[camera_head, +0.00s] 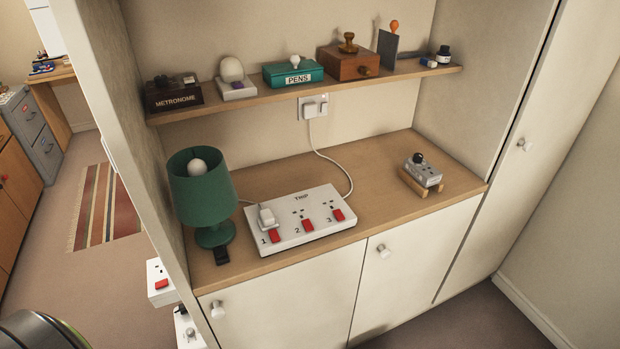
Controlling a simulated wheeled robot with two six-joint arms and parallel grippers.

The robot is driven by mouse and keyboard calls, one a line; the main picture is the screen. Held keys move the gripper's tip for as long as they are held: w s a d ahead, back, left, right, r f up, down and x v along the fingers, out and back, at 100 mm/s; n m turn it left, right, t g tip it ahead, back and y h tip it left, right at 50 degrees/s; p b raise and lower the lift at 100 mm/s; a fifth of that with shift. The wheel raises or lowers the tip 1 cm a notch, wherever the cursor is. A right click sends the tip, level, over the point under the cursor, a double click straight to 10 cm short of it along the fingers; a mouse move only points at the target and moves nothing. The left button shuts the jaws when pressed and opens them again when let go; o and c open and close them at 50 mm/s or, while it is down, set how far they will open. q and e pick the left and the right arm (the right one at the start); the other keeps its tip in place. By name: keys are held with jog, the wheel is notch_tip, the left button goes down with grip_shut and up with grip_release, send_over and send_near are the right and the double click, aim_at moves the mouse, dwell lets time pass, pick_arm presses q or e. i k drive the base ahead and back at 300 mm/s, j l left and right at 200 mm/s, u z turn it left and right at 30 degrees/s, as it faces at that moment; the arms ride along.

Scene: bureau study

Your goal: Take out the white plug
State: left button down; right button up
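A white plug (266,217) sits in socket 1 of a white power strip (290,240) marked with 1, 2 and 3. A white cord runs from this plug to the left, behind the green lamp. The strip has red switches, and sockets 2 and 3 hold no plug. Another white plug (311,108) sits in the wall socket plate under the shelf, and its cord runs down to the strip. Neither of my grippers shows; a dark rounded part at the bottom left seems to be mine.
A grey socket box (423,171) rests on a wooden stand to the right. A shelf (270,97) with several items overhangs the back. Bare worktop lies between strip and stand.

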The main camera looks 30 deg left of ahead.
aim_at(266, 220)
jog(key=k+j+u, duration=0.15)
jog(key=u, duration=0.2)
jog(key=k+j+u, duration=0.15)
jog(key=u, duration=0.2)
jog(key=j, duration=0.1)
